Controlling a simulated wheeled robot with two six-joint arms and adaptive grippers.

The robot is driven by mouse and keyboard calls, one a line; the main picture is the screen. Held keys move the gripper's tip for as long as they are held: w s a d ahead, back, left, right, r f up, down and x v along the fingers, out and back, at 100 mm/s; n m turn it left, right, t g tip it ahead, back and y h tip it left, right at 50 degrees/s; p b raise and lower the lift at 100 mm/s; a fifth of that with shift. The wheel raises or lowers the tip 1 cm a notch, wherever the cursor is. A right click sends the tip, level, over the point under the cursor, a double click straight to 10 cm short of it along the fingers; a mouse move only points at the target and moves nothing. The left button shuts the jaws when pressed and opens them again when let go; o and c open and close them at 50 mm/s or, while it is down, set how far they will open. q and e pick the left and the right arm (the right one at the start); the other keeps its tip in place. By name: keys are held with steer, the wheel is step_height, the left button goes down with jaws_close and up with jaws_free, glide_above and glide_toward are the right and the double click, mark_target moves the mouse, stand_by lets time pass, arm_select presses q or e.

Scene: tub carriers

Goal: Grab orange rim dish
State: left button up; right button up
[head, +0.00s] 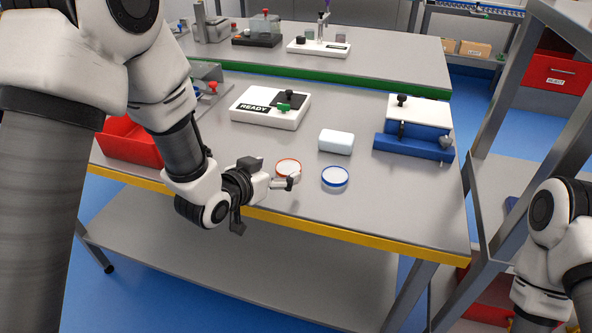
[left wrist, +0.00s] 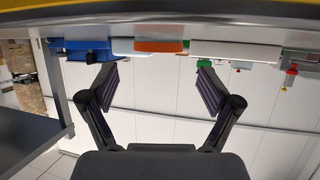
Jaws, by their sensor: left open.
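The orange rim dish (head: 289,165) is a shallow, round, pale dish with an orange edge, lying flat near the table's front edge. My left gripper (head: 287,184) is just in front of it at a low height, with its fingers pointing toward it. In the left wrist view, which is upside down, the orange rim dish (left wrist: 160,45) shows beyond and between the two spread fingers of my left gripper (left wrist: 158,85). The gripper is open and empty. In the head view the arm partly hides the fingers. Only part of my right arm shows at the right edge; its gripper is out of frame.
A blue rim dish (head: 335,177) lies close on the right. A red bin (head: 130,142) is at the left. The yellow table edge (head: 330,231) is below the left gripper.

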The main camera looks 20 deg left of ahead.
mark_target(287, 169)
arm_select(q)
steer(key=shift+w+d+f, duration=0.15)
steer(key=shift+w+f, duration=0.05)
steer(key=shift+f, duration=0.1)
steer(key=x, duration=0.4)
steer(key=shift+s+f, duration=0.15)
steer(key=shift+s, duration=0.2)
steer(key=c, duration=1.1)
steer(key=shift+c, duration=0.2)
